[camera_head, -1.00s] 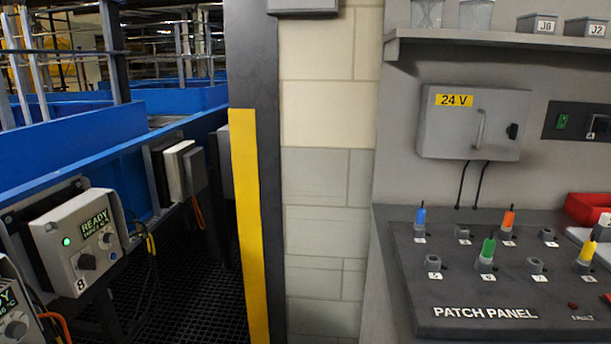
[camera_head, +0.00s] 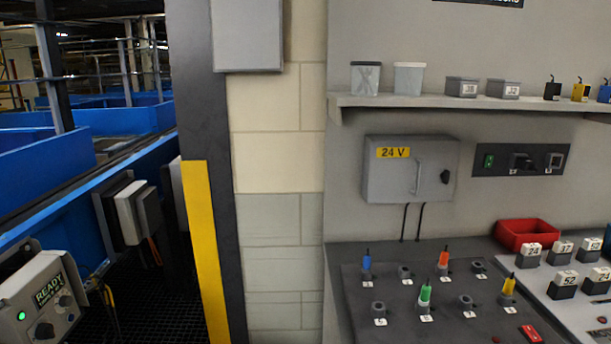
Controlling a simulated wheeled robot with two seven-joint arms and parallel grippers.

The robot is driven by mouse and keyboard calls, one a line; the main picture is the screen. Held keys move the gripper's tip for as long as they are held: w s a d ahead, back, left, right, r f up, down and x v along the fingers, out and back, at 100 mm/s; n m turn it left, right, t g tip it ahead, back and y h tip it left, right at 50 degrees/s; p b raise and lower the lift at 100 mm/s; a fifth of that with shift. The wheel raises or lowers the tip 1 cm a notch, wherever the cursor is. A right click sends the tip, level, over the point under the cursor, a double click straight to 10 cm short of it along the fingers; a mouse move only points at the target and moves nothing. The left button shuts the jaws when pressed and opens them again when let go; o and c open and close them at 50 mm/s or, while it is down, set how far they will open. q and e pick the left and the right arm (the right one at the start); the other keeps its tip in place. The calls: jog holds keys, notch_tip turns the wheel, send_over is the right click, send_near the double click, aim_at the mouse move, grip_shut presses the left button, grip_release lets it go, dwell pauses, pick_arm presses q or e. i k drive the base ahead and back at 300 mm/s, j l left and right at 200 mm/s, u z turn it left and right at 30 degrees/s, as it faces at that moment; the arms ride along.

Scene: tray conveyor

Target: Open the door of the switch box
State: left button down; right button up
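The switch box (camera_head: 385,182) is a grey box on the grey wall, above the back of the bench, with a yellow "24 V" label. Its door is shut. A vertical bar handle (camera_head: 418,178) and a black knob (camera_head: 445,176) are on the right part of its front. Two black cables hang from its underside. Neither of my grippers shows in this view.
A patch panel (camera_head: 352,290) with coloured plugs lies on the bench below the box. A shelf (camera_head: 450,102) with cups and small blocks is above. A red bin (camera_head: 527,232) and numbered blocks are at right. A yellow-marked post (camera_head: 205,250) and blue conveyor (camera_head: 92,172) are at left.

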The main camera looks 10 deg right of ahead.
aim_at(400, 171)
jog(key=l+z, duration=0.15)
jog(key=z, duration=0.2)
jog(key=l+z, duration=0.15)
jog(key=z, duration=0.2)
jog(key=i, duration=0.05)
